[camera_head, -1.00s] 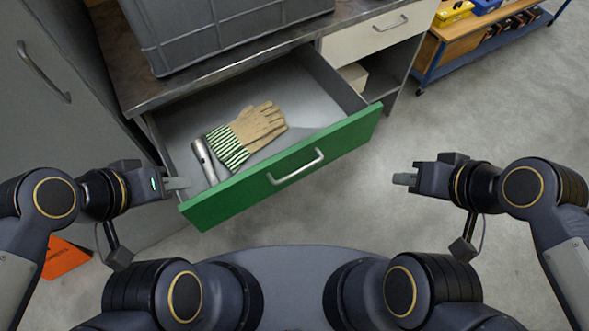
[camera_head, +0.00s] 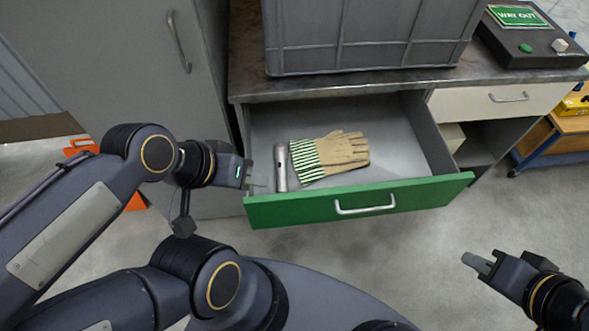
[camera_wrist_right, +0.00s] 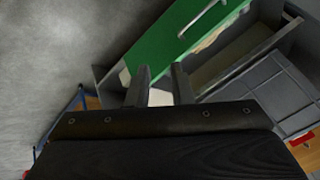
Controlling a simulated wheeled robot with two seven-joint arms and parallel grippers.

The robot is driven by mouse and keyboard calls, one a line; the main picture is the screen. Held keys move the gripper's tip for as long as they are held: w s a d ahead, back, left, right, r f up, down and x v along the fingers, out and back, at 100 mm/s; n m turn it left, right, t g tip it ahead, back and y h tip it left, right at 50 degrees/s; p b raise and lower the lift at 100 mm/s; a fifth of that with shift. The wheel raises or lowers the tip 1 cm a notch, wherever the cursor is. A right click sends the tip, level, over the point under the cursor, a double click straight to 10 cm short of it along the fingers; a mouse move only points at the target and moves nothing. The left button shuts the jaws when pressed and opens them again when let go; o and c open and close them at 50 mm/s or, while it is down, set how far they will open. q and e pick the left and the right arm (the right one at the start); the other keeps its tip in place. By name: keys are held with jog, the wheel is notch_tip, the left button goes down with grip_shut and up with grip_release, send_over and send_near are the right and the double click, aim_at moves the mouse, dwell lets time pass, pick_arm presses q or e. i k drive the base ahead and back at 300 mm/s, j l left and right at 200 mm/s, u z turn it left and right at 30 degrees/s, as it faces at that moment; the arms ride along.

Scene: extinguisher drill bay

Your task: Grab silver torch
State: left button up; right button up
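The silver torch (camera_head: 281,167) lies in the left part of the open green-fronted drawer (camera_head: 420,197), its length running from back to front. A pair of tan gloves (camera_head: 343,150) with green-striped cuffs lies just right of it. My left gripper (camera_head: 259,183) is at the drawer's front left corner, left of the torch and apart from it; whether its fingers are open cannot be told. My right gripper (camera_head: 477,262) is over the floor at lower right, away from the drawer. In the right wrist view its two fingers (camera_wrist_right: 161,82) are apart with nothing between them.
A grey crate (camera_head: 365,40) stands on the worktop above the drawer. A black box with a green sign (camera_head: 525,35) is at its right. A grey cabinet (camera_head: 120,60) stands left of the drawer. The drawer's front panel and side walls border the torch. The floor in front is clear.

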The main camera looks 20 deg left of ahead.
aim_at(281, 150)
jog(key=j+u, duration=0.1)
jog(key=j, duration=0.35)
jog(key=i+j+u, duration=0.1)
jog(key=j, duration=0.4)
jog(key=i+j+u, duration=0.15)
jog(key=j, duration=0.3)
